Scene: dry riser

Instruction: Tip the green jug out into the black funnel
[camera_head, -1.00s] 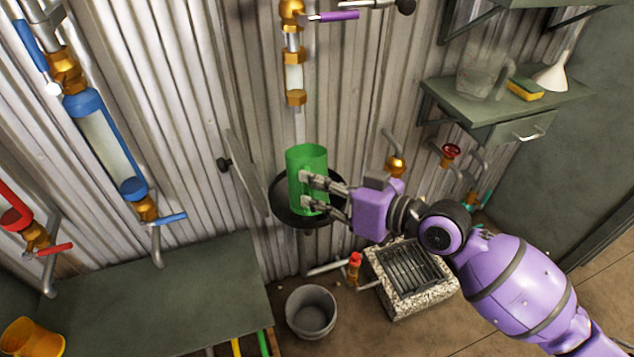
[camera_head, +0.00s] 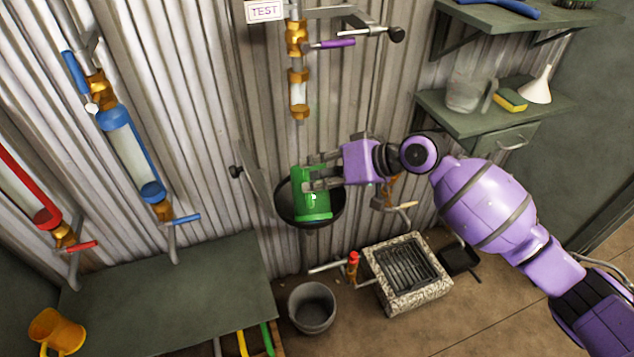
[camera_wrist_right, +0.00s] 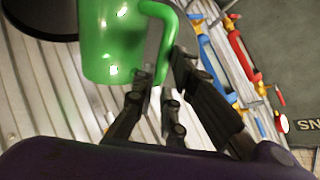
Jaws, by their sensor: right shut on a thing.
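The green jug (camera_head: 313,206) is held by my right gripper (camera_head: 314,172) in front of the corrugated wall. In the head view it overlaps the black funnel (camera_head: 334,215), which shows behind and around it. The jug seems tilted, and I cannot see its contents. In the right wrist view the jug (camera_wrist_right: 112,45) fills the upper left, and my right gripper's fingers (camera_wrist_right: 155,85) close on its handle side. A dark round edge, likely the funnel (camera_wrist_right: 40,18), shows at the top left there. My left gripper is not in view.
A grey bucket (camera_head: 312,308) and a stone-rimmed floor drain (camera_head: 407,272) stand below. A bench (camera_head: 170,290) is at lower left with an orange mug (camera_head: 57,332). A shelf (camera_head: 470,122) at right holds a clear jug, a sponge and a white funnel. Pipes with valves line the wall.

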